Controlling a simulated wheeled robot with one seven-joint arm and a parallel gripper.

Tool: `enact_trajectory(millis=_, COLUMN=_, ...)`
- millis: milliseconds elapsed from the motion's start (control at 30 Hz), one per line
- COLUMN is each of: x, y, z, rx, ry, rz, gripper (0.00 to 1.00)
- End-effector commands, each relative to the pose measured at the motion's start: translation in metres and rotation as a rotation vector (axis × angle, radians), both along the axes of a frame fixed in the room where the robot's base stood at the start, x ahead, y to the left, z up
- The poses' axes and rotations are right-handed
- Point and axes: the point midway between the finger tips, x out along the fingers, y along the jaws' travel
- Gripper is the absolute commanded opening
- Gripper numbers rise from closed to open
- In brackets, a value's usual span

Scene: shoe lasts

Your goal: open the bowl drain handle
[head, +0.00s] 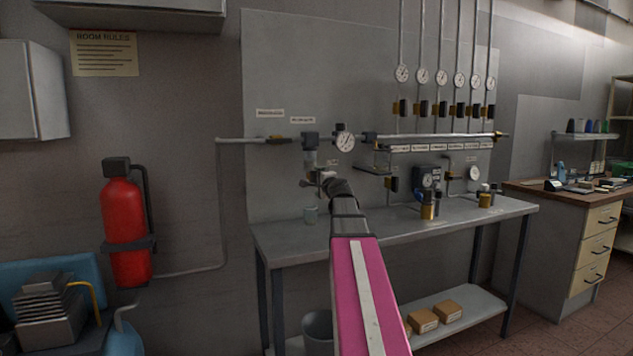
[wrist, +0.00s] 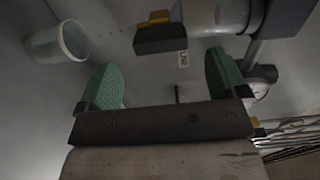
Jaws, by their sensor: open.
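In the head view the filter bowl (head: 310,159) hangs under a dark body on the wall pipe. My gripper (head: 322,180) is at the far end of my pink arm, just below the bowl; the fingers are small there. In the wrist view the pale bowl (wrist: 215,18) is at the top. A dark block (wrist: 160,38) with a brass-coloured part beside it looks like the drain handle. My gripper's two green fingers (wrist: 164,85) are wide apart. The dark block lies beyond their tips, roughly between them in the picture. I cannot tell whether anything touches it.
A small cup (head: 310,214) stands on the grey bench (head: 450,218) below the bowl; it also shows in the wrist view (wrist: 55,42). A round gauge (head: 345,141) is right of the bowl. Valves and gauges fill the panel further right. A red extinguisher (head: 126,230) hangs left.

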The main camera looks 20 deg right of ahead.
Motion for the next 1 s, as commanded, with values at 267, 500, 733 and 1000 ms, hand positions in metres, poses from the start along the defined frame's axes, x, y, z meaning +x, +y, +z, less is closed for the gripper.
enact_trajectory(millis=267, x=-0.053, y=-0.001, z=0.0, rx=-0.001, ry=0.0, rz=0.0, gripper=0.92)
enact_trajectory(millis=500, x=-0.06, y=-0.001, z=0.0, rx=-0.001, ry=0.001, rz=0.002, gripper=0.92)
enact_trajectory(millis=733, x=-0.059, y=-0.001, z=0.0, rx=-0.001, ry=0.001, rz=0.001, gripper=0.92)
enact_trajectory(millis=1000, x=-0.059, y=-0.001, z=0.0, rx=-0.001, ry=0.0, rz=0.001, gripper=0.92)
